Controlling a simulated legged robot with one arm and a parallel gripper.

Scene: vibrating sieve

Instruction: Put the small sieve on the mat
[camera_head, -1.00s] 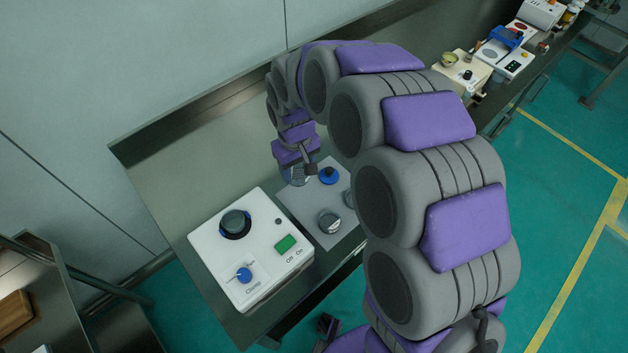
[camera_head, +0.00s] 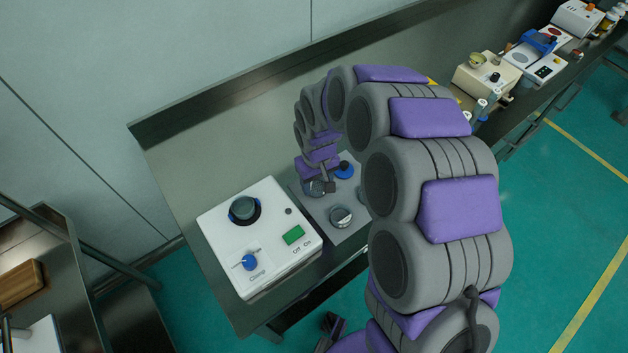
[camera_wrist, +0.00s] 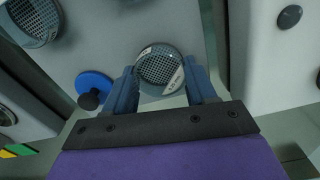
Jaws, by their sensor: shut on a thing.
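The small sieve (camera_head: 314,188), a grey cup with a mesh face, is between the fingers of my gripper (camera_head: 327,186). In the wrist view the small sieve (camera_wrist: 160,66) shows its mesh and a small label, with one finger of my gripper (camera_wrist: 161,78) on each side. The pale grey mat (camera_head: 318,209) lies right of the white machine; it also shows in the wrist view (camera_wrist: 118,42). The held sieve is over the mat's left part; I cannot tell whether it touches it.
A blue disc with a dark knob (camera_head: 344,170) and another sieve (camera_head: 341,216) are on the mat. The white machine (camera_head: 285,262) with a round dark top and blue knob stands close on the left. Other devices (camera_head: 487,76) stand far right on the bench.

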